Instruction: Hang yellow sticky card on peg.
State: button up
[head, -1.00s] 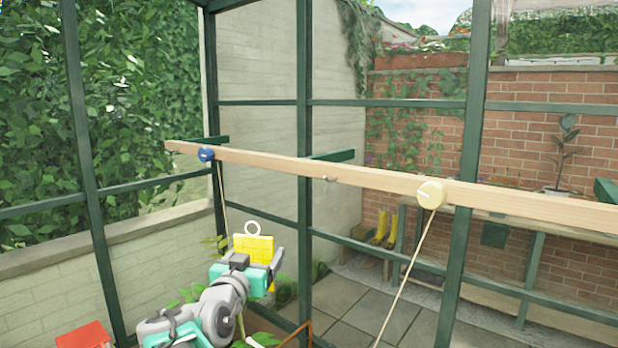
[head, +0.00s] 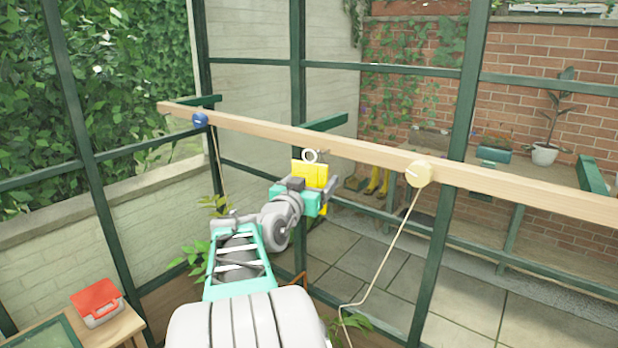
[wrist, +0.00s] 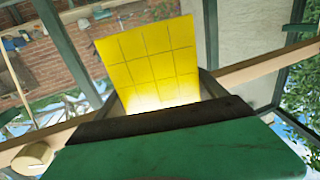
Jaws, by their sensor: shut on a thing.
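The yellow sticky card (head: 310,173) is upright in my gripper (head: 312,190), with its white ring (head: 310,156) at the top. In the head view the ring overlaps the wooden beam (head: 255,131), close to a small peg (head: 324,152) on the beam's face. I cannot tell whether the ring touches the peg or is around it. In the wrist view the gridded card (wrist: 150,62) stands up from my shut gripper (wrist: 160,118), in front of the beam (wrist: 262,66). The peg is not visible there.
A blue round knob (head: 200,120) and a cream round knob (head: 420,174) sit on the beam with cords hanging down. Green greenhouse posts (head: 443,190) stand behind. A red-lidded box (head: 97,302) rests on a table at lower left.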

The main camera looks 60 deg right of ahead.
jog(key=d+f, duration=0.1)
jog(key=d, duration=0.4)
jog(key=shift+s+d+f+p, duration=0.2)
jog(key=shift+s+d+p, duration=0.15)
jog(key=shift+s+d, duration=0.1)
dwell(0.3)
dwell(0.4)
jog(key=o, duration=1.4)
jog(key=shift+a, duration=0.1)
